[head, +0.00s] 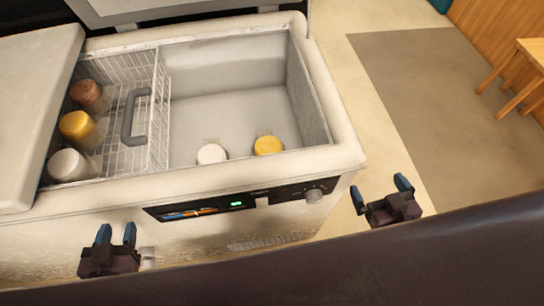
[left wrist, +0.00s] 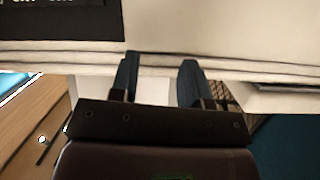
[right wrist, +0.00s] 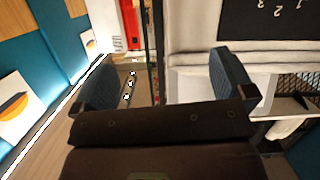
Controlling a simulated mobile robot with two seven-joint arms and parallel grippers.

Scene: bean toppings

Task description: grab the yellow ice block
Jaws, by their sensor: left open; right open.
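A yellow-topped piece (head: 268,145) lies on the freezer floor near the front wall; it looks like the yellow ice block. A white-topped piece (head: 211,153) lies to its left. Another yellow-topped piece (head: 77,126) sits in the wire basket. My left gripper (head: 117,235) is open and empty in front of the freezer's front wall, below the rim. It also shows open in the left wrist view (left wrist: 160,80). My right gripper (head: 381,191) is open and empty, beyond the freezer's right front corner. It shows open in the right wrist view (right wrist: 165,78).
The open chest freezer (head: 345,140) has a raised rim. A wire basket (head: 160,110) with a grey handle (head: 128,118) holds a brown piece (head: 87,94) and a white piece (head: 68,166). A lid (head: 35,90) covers the left. A wooden stool (head: 525,75) stands far right.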

